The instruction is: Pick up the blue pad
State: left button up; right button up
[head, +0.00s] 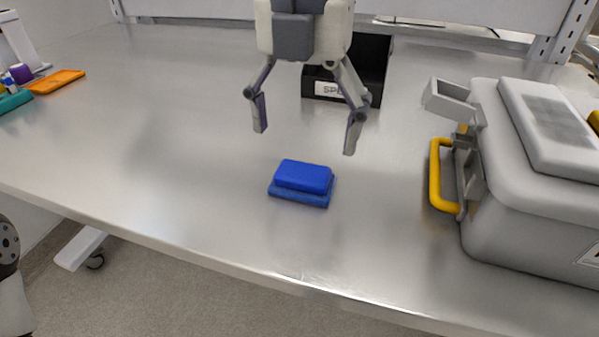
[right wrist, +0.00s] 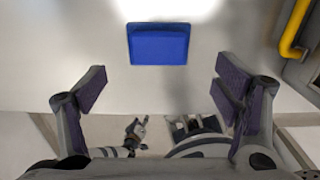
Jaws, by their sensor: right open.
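The blue pad (head: 303,180) lies flat near the middle of the metal table, toward its front edge. It has a raised block on a wider base. It also shows in the right wrist view (right wrist: 159,45), at the top centre. My right gripper (head: 307,140) is open and empty above the table, just behind and above the pad, with its fingers pointing down. In the right wrist view its two fingers (right wrist: 162,90) are spread wide, with the pad beyond them and not touched. My left gripper is not clearly seen.
A grey case (head: 530,230) with a yellow handle (head: 437,175) stands on the right. A black bin (head: 374,60) with a label stands behind my right gripper. An orange tray (head: 56,81) lies at the far left. The table around the pad is clear.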

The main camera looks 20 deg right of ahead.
aim_at(303, 170)
notch_tip(303, 170, down, 6)
jog(key=shift+w+f+b, duration=0.1)
jog(key=shift+w+b, duration=0.05)
jog(key=shift+b, duration=0.35)
pick_arm(q)
jog(key=shift+s+f, duration=0.45)
jog(key=shift+f, duration=0.2)
pick_arm(e)
jog(key=c, duration=1.2)
notch_tip(303, 170, up, 3)
jog(key=shift+r+p, duration=0.2)
jog(key=shift+p, duration=0.15)
pick_arm(q)
jog(key=w+r+t+p, duration=0.1)
jog(key=w+r+p, duration=0.2)
jog(key=w+r, duration=0.1)
jog(key=shift+w+r+t, duration=0.3)
jog(key=shift+w+r, duration=0.1)
jog(key=shift+w, duration=0.15)
pick_arm(e)
jog(key=s+d+r, duration=0.6)
jog(key=s, duration=0.1)
jog(key=s+d+r, duration=0.3)
jog(key=shift+s+d+r, duration=0.1)
jog(key=shift+s+r, duration=0.2)
jog(key=shift+r, duration=0.05)
